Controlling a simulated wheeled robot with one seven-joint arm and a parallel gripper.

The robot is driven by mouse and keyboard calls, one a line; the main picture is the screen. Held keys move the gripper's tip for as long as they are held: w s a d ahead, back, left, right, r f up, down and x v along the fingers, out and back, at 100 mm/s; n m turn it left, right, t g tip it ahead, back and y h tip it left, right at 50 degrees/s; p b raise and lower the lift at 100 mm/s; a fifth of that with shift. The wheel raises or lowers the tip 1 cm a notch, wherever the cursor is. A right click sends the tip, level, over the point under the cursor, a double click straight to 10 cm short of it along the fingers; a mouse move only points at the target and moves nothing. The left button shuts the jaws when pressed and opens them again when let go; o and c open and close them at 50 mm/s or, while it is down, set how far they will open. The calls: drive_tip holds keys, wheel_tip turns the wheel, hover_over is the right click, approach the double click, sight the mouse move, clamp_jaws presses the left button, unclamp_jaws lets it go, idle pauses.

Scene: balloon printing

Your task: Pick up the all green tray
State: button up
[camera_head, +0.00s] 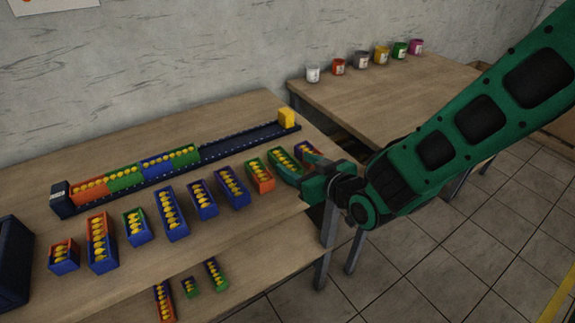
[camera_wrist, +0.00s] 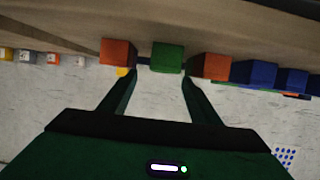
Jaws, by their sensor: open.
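The all green tray (camera_head: 283,158) holds a row of yellow balls and stands near the right end of the row of trays on the table. Its plain green end shows in the wrist view (camera_wrist: 167,57), between and just beyond the two fingertips. My gripper (camera_head: 301,171) is open at the table's front edge, close to the near end of this tray. In the wrist view my gripper (camera_wrist: 160,78) has nothing between its fingers. In the head view my gripper hides part of the tray's near end.
A red-and-green tray (camera_head: 259,176) stands close on the left, and another tray (camera_head: 304,149) close on the right. Several blue trays (camera_head: 231,187) continue leftward. A long dark rack (camera_head: 225,147) lies behind. Paint cups (camera_head: 338,67) stand on the back table.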

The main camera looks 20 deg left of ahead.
sight(286, 161)
drive_tip(key=shift+f+x, duration=0.15)
drive_tip(key=shift+x, duration=1.45)
drive_tip(key=shift+f+x, duration=0.1)
drive_tip(key=shift+x, duration=1.5)
drive_tip(key=shift+s, duration=0.15)
drive_tip(key=shift+c, duration=0.3)
drive_tip(key=c, duration=1.1)
